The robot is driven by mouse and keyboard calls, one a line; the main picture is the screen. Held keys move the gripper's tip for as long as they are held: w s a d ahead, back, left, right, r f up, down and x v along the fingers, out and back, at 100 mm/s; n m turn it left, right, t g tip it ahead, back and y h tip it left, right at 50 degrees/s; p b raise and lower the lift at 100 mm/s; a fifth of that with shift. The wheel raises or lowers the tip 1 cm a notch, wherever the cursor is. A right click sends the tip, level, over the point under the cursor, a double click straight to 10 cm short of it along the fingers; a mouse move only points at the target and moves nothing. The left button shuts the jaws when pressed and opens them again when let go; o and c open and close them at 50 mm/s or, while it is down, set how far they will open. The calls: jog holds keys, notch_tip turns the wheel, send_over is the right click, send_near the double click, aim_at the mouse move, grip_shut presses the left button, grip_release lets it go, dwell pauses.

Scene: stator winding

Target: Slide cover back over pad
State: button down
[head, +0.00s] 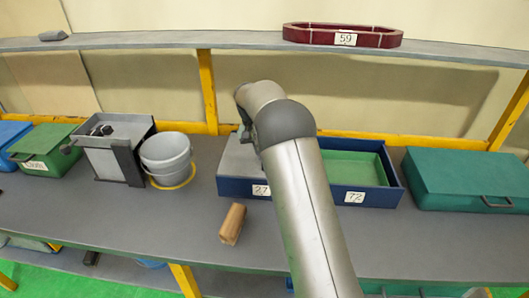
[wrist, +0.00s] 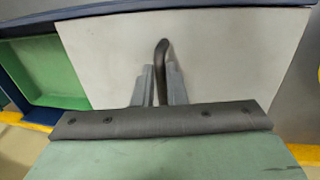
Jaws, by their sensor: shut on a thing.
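A pale grey flat cover (head: 238,160) lies over the left part of a long blue tray (head: 375,197), by the label 27. It fills much of the wrist view (wrist: 235,55). A green pad or lining (head: 358,168) lies exposed in the right compartment, by the label 72; green also shows at the left of the wrist view (wrist: 55,72). My gripper (wrist: 158,80) is shut on the cover's dark curved handle (wrist: 162,52). In the head view my arm hides the handle, the fingers and the middle of the tray.
A wooden block (head: 232,224) lies in front of the tray on the grey bench (head: 420,240). A grey bucket (head: 167,158) and a metal box (head: 112,145) stand left. A closed green case (head: 465,180) stands right. A shelf (head: 240,40) holding a red tray (head: 342,35) runs above.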

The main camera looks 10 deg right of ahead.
jog(key=shift+w+a+r, duration=0.1)
jog(key=c, duration=1.5)
grip_release()
jog(key=a+r, duration=0.1)
jog(key=r, duration=0.4)
jog(key=a+r, duration=0.1)
jog(key=r, duration=0.5)
jog(key=w+a+r, duration=0.1)
jog(key=r, duration=0.5)
jog(key=shift+a, duration=0.15)
